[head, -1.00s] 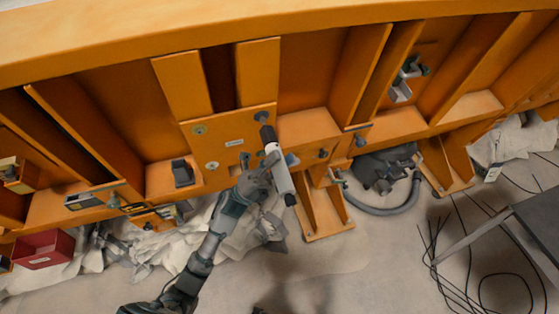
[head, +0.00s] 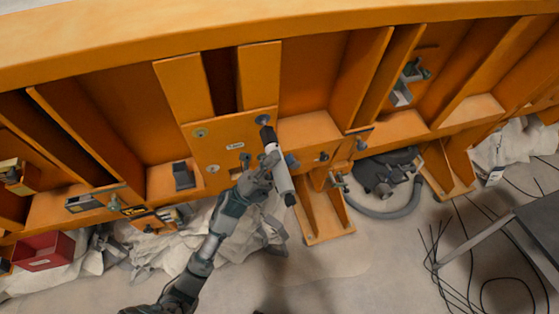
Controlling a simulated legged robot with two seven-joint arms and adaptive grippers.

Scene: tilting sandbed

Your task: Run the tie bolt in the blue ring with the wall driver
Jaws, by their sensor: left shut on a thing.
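The wall driver (head: 280,172) is a white and grey cylinder with a black upper end, held tilted in front of the orange plate. My left gripper (head: 268,168) is shut on it around its middle. The driver's black end (head: 267,133) is over or close to the plate's upper right corner, where a bolt head showed; whether it touches is unclear. The plate (head: 222,138) carries several round bolts and a small white label. A blue ring cannot be made out clearly; a small bluish part (head: 292,161) shows just right of the driver. My right gripper is not in view.
The orange ribbed wall (head: 307,75) spans the view. A dark block (head: 183,176) sits on the ledge left of the plate. A red bin (head: 43,250) is at lower left. A dark vacuum-like machine (head: 387,170) with a hose and loose cables lie at right.

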